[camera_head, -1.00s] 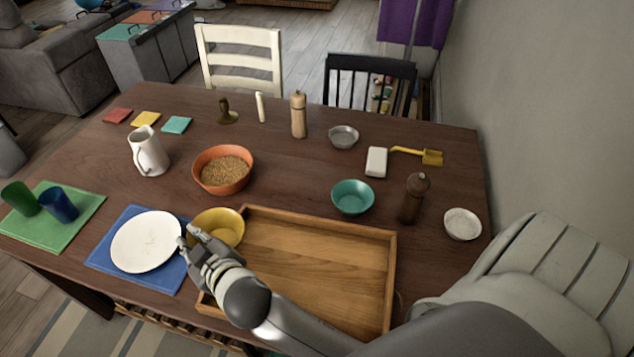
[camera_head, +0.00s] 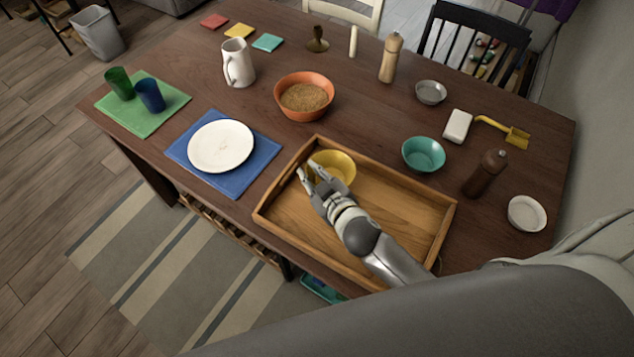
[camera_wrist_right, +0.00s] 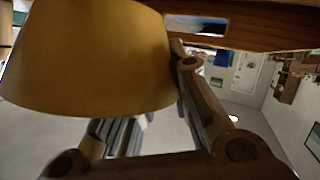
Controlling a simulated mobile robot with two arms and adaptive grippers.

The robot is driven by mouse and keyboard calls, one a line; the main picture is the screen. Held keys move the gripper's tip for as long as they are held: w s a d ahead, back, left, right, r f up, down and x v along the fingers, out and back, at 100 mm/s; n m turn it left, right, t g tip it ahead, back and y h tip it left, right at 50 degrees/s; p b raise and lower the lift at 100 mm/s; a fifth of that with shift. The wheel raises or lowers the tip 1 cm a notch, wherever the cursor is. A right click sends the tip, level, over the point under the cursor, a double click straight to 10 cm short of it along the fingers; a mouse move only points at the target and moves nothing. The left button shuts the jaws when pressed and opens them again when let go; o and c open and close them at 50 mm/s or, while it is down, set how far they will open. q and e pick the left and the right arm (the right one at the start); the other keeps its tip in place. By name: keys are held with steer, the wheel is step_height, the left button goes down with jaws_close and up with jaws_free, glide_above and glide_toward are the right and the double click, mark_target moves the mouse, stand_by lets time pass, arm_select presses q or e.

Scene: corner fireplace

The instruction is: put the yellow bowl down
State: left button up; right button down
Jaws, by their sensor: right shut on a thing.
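The yellow bowl (camera_head: 340,164) is over the back left part of the wooden tray (camera_head: 416,232) in the head view. My right gripper (camera_head: 309,174) is shut on the bowl's near left rim. The bowl looks upright and empty. In the right wrist view the bowl (camera_wrist_right: 85,55) fills the upper left, beside a gripper finger. A wooden edge with a slot, likely the tray's wall (camera_wrist_right: 260,38), shows at the top there. I cannot tell whether the bowl touches the tray floor. My left gripper is not in view.
An orange bowl of grain (camera_head: 304,97) stands just behind the tray. A white plate (camera_head: 221,146) on a blue mat (camera_head: 238,183) lies to the left. A teal bowl (camera_head: 424,154) and a dark mill (camera_head: 486,172) stand to the right. The tray's remaining floor is clear.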

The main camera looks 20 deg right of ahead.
mark_target(317, 183)
steer(key=f, duration=0.1)
steer(key=d+f, duration=0.1)
steer(key=f, duration=0.1)
steer(key=shift+s, duration=0.2)
steer(key=shift+a+f, duration=0.1)
steer(key=shift+f, duration=0.4)
steer(key=c, duration=1.3)
jaws_free()
steer(key=shift+f, duration=0.15)
steer(key=shift+c, duration=0.2)
steer(key=shift+s+r, duration=0.2)
steer(key=shift+r, duration=0.05)
steer(key=p+v, duration=0.3)
steer(key=v, duration=0.8)
steer(key=shift+s, duration=0.3)
